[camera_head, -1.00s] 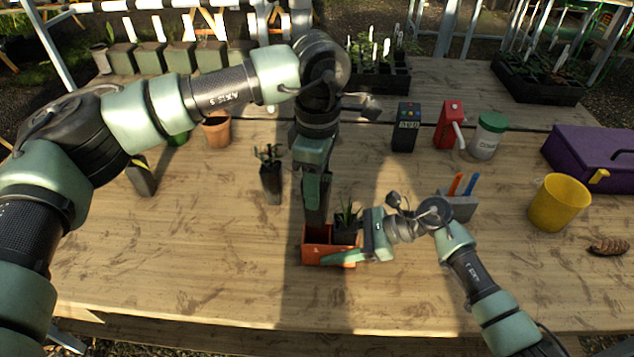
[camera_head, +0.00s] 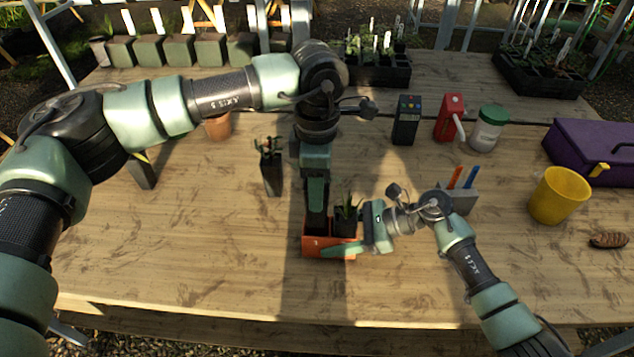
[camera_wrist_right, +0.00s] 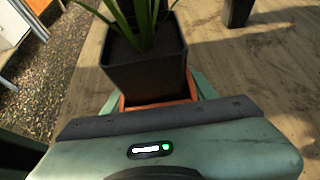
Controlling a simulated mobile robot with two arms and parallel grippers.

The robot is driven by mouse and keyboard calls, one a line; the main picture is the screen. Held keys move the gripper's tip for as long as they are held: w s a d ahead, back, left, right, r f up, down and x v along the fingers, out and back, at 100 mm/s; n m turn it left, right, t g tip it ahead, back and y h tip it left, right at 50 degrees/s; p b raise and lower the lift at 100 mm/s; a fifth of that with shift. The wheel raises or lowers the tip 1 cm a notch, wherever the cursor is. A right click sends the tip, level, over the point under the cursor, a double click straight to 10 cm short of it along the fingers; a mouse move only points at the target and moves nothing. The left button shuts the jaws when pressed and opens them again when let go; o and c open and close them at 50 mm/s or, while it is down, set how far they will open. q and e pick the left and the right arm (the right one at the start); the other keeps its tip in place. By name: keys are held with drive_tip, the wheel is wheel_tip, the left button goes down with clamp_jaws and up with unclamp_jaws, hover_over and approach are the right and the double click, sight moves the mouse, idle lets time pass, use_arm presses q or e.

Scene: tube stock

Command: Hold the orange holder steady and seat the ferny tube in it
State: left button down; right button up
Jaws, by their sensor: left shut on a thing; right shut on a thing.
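The orange holder (camera_head: 312,246) stands on the table, with a dark tube of spiky green leaves (camera_head: 345,222) in its right compartment. That tube also shows close up in the right wrist view (camera_wrist_right: 145,72). My right gripper (camera_head: 342,249) is shut on the holder from the right. My left gripper (camera_head: 317,196) points down over the left compartment, shut on a dark tube (camera_head: 317,218). That tube's lower end is at or inside the left compartment; its depth and plant are hidden. Another dark tube with reddish-green leaves (camera_head: 271,174) stands apart, left of the holder.
A grey box with orange and blue sticks (camera_head: 461,201), a yellow cup (camera_head: 558,197) and a purple case (camera_head: 600,155) stand at right. A black device (camera_head: 405,120), a red bottle (camera_head: 450,117) and a white jar (camera_head: 488,130) stand behind. The front table is clear.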

sight(317, 218)
use_arm(q)
drive_tip(key=shift+f, duration=0.3)
drive_tip(key=shift+f, duration=4.15)
drive_tip(key=shift+f, duration=0.3)
drive_tip(key=c, duration=0.7)
unclamp_jaws()
drive_tip(key=shift+o, duration=0.2)
wheel_tip(317, 218, up, 12)
use_arm(e)
drive_tip(key=o, duration=1.1)
drive_tip(key=shift+c, duration=0.2)
